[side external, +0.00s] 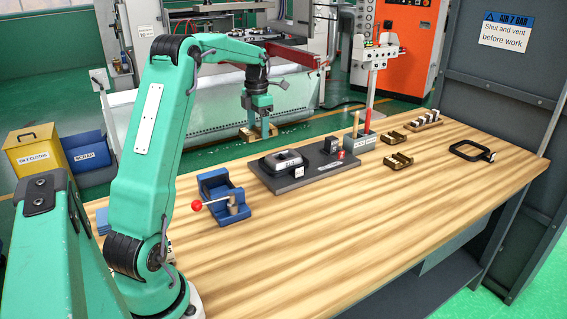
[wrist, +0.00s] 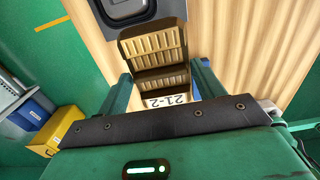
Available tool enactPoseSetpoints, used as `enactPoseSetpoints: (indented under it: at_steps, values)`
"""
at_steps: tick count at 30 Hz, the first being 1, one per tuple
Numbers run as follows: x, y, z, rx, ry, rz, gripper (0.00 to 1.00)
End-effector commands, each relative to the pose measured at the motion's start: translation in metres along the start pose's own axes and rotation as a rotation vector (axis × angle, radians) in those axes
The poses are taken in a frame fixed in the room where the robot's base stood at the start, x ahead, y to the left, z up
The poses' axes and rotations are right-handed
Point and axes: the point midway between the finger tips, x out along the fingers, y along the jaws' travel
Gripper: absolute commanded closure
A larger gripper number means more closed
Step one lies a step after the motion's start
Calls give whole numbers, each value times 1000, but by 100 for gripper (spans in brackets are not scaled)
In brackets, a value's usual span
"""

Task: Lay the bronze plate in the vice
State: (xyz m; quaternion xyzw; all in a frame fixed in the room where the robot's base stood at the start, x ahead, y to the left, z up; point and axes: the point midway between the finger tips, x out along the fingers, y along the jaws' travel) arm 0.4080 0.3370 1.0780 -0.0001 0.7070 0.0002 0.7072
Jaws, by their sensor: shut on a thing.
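The bronze plate (side external: 258,133) is held in my gripper (side external: 262,111) near the table's back edge; its height over the wood is hard to tell. In the wrist view the bronze plate (wrist: 152,48) is a ribbed, stepped piece with a white "21-2" label, between the two fingers of my gripper (wrist: 167,82). The fingers are shut on it. The blue vice (side external: 217,190), with a red-knobbed handle, stands on the table nearer my base, left of and in front of the gripper. Its jaw gap is empty as far as I can see.
A dark board (side external: 315,172) carries a lidded metal tray (side external: 283,162), right of the vice. Two bronze-coloured pieces (side external: 398,161) (side external: 393,138) lie farther right. A block with upright tools (side external: 360,140) and a black clamp (side external: 472,151) also stand there. The front of the table is clear.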

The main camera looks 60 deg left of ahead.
Motion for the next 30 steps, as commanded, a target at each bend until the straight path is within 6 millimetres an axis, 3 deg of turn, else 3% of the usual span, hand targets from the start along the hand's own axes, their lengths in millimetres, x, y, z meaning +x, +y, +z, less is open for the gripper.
enactPoseSetpoints:
  at_steps: [18,24,30]
  values:
    - [39,-5,-114,-2,-1,2,72]
    - [48,-11,-136,-1,-1,2,72]
    - [51,-13,-144,1,-2,3,72]
